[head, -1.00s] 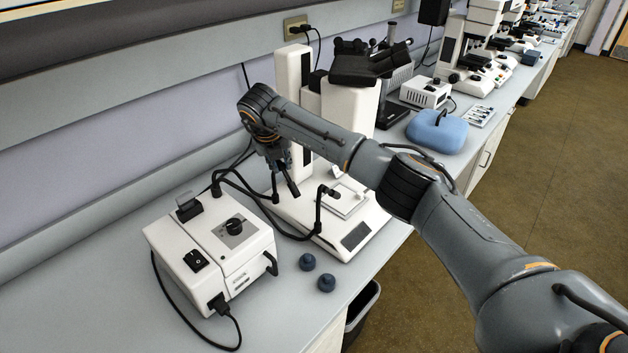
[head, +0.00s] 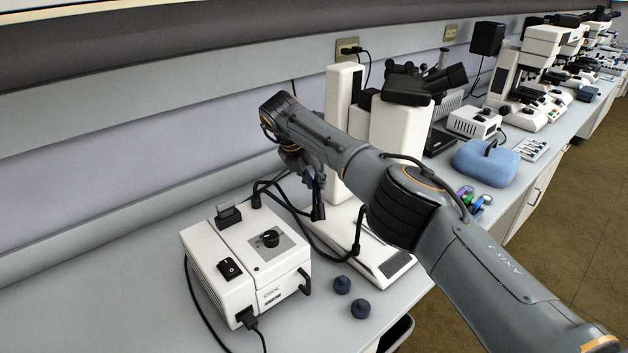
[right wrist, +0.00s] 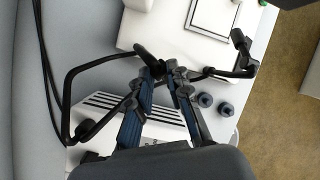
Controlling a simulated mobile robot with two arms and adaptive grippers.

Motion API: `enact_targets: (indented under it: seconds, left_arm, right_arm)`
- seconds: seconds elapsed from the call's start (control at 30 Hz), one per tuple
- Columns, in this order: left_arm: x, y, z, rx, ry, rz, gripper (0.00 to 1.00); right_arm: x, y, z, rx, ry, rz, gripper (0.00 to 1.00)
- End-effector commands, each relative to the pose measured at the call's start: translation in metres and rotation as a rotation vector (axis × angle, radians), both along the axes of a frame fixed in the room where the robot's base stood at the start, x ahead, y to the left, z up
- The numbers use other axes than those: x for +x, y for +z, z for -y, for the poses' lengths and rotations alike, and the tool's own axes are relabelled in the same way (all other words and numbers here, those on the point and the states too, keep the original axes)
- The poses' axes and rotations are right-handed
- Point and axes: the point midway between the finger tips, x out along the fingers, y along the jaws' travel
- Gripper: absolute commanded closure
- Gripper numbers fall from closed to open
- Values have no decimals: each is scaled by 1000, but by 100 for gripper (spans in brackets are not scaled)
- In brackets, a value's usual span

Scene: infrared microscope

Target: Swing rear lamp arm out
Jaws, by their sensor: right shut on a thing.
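The white microscope (head: 398,140) stands on the bench, its stage partly hidden behind my right arm. Two black gooseneck lamp arms run from the white light box (head: 245,262) to its base. The rear lamp arm (right wrist: 98,64) bends across the right wrist view and ends at my right gripper (right wrist: 168,72). My right gripper, also in the head view (head: 318,208), points down beside the microscope column and is shut on the rear lamp arm near its end. The front lamp arm (head: 357,238) rises by the base front; its head (right wrist: 242,48) is clear of the gripper. My left gripper is out of view.
A blue covered item (head: 486,160) and a small white box (head: 474,122) stand to the right. The wall is close behind the lamp arms.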

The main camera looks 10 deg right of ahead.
Motion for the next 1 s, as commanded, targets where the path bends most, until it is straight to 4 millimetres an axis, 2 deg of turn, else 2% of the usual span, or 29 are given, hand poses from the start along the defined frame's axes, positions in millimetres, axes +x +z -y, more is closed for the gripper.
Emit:
enact_targets:
  seconds: [0.03,0.23,0.27,0.33,0.37,0.73,0.87,1.0]
  left_arm:
    - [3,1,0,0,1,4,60]
    - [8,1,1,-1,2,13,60]
    - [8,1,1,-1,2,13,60]
    - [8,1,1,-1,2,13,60]
    - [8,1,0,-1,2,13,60]
    - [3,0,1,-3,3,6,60]
    - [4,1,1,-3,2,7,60]
    - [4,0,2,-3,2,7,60]
  right_arm:
    - [4,6,8,-10,-10,18,100]
    - [4,6,8,-11,-10,18,100]
    - [4,6,8,-11,-10,18,76]
    - [4,6,8,-10,-9,18,62]
    - [4,6,8,-9,-8,19,59]
    - [1,8,2,-7,-2,11,59]
    - [-2,24,-4,-6,-2,13,59]
    - [-8,51,-13,-7,-2,14,59]
